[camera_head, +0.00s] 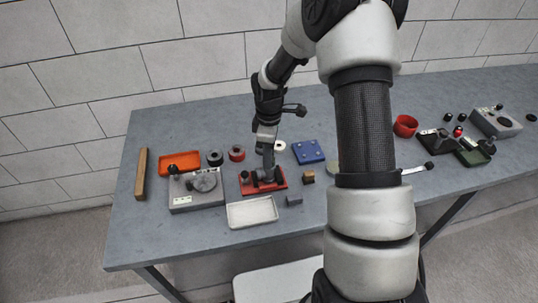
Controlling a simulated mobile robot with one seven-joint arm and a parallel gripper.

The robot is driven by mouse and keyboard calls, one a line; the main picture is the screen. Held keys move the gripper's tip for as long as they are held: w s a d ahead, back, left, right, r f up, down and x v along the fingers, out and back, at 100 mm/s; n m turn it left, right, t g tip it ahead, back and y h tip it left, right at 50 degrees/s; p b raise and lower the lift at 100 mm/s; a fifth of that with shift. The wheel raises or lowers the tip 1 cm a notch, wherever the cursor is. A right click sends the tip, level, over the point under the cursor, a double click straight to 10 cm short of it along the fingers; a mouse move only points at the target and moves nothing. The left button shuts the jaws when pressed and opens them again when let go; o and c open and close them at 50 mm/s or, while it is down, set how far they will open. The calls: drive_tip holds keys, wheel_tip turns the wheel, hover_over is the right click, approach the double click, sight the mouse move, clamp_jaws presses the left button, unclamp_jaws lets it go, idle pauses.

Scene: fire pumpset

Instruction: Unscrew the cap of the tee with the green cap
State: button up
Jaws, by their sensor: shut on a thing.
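My gripper (266,172) reaches down from the arm onto a small fixture with a red base (279,183), left of the table's middle. The gripper is shut on a dark part of this fixture, but the fingers hide most of that part. I cannot make out a green cap or a tee there. A dark green-based fixture (477,156) with a black knob stands at the right of the table, well away from my gripper. No green cap can be told for sure on it either.
The grey table (160,240) carries an orange tray (180,163), a grey device (197,192), a white tray (252,213), a blue plate (308,152) and a red ring (405,126). A wooden bar (141,175) lies at far left. My arm hides part of the table's middle.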

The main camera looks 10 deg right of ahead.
drive_tip(key=n+p, duration=0.1)
drive_tip(key=n, duration=0.1)
drive_tip(key=shift+r+n, duration=0.15)
drive_tip(key=shift+n, duration=1.05)
drive_tip(key=shift+p, duration=0.3)
drive_tip(key=shift+n+p, duration=0.75)
drive_tip(key=shift+n, duration=0.45)
drive_tip(key=shift+n+p, duration=0.3)
drive_tip(key=shift+n, duration=0.8)
drive_tip(key=shift+r+n+p, duration=0.1)
drive_tip(key=shift+n+p, duration=0.75)
drive_tip(key=shift+n, duration=0.25)
drive_tip(key=shift+f+n+p, duration=0.25)
drive_tip(key=shift+n+p, duration=0.15)
drive_tip(key=shift+n, duration=0.8)
